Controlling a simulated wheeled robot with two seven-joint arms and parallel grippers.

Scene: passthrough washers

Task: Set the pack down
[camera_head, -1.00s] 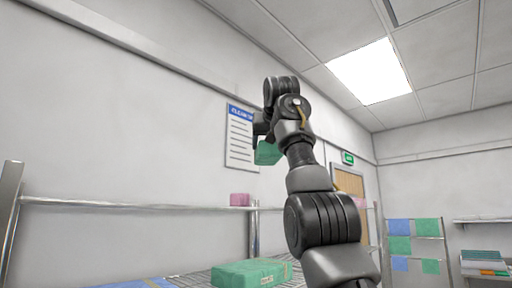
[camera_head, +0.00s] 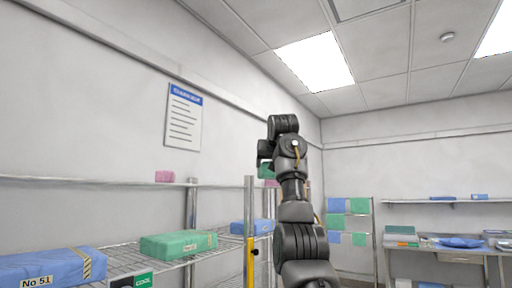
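One arm, which looks like my right, rises from the bottom and is raised high in the head view. Its gripper (camera_head: 265,160) points toward the wall and is partly hidden behind its own wrist. A small green pack (camera_head: 267,172) shows just below the fingers and appears held, with most of it hidden. Another green wrapped pack (camera_head: 178,244) lies on the wire rack shelf (camera_head: 122,262) at lower left. A blue pack (camera_head: 50,268) marked "No 51" lies to its left. My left gripper is not in view.
A pink pack (camera_head: 165,176) sits on the upper shelf (camera_head: 70,180). A blue pack (camera_head: 250,227) lies farther along the rack, by a metal post with a yellow part (camera_head: 250,258). A rack of blue and green packs (camera_head: 348,221) and a work table (camera_head: 455,249) stand at right.

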